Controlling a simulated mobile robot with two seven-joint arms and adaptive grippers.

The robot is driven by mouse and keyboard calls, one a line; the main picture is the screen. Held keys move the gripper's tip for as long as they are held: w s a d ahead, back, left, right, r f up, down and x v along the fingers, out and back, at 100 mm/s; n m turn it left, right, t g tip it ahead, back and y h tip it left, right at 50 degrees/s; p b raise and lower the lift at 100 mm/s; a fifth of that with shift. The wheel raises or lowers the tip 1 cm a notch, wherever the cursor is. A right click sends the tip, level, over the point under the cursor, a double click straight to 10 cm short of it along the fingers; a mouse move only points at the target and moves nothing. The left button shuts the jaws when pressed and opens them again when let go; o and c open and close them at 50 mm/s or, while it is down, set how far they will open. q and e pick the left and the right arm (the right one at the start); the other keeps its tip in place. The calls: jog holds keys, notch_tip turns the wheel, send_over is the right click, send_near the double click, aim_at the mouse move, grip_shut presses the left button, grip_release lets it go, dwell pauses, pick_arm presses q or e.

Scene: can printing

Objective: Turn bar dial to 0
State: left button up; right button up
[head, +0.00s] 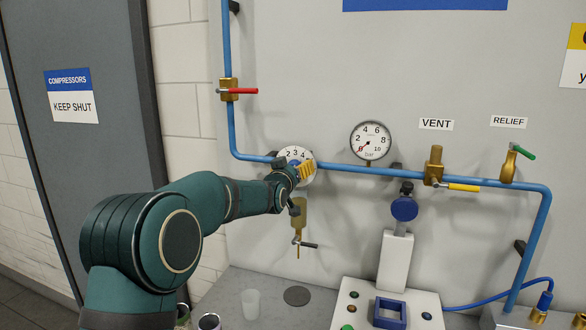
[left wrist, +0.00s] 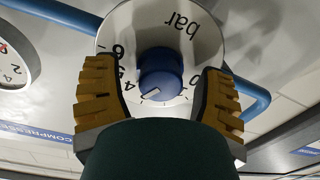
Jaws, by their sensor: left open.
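The bar dial is a white round plate (head: 294,153) on the blue pipe, left of the pressure gauge. In the left wrist view, the dial plate (left wrist: 205,45) appears upside down, with "bar" and several numbers. Its blue knob (left wrist: 160,68) carries a white pointer mark at the lower left, directed between the 4 and the 0; the exact value is hard to read. My left gripper (head: 303,171) is open in front of the dial. In the left wrist view, its yellow fingers (left wrist: 157,75) stand on either side of the knob, apart from it. My right gripper is not in view.
A pressure gauge (head: 370,140) reads near 0. A red-handled valve (head: 230,90), a vent valve (head: 434,166) and a relief valve (head: 508,164) sit along the blue pipe (head: 340,168).

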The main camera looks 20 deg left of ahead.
pick_arm(q)
grip_shut()
dwell(0.3)
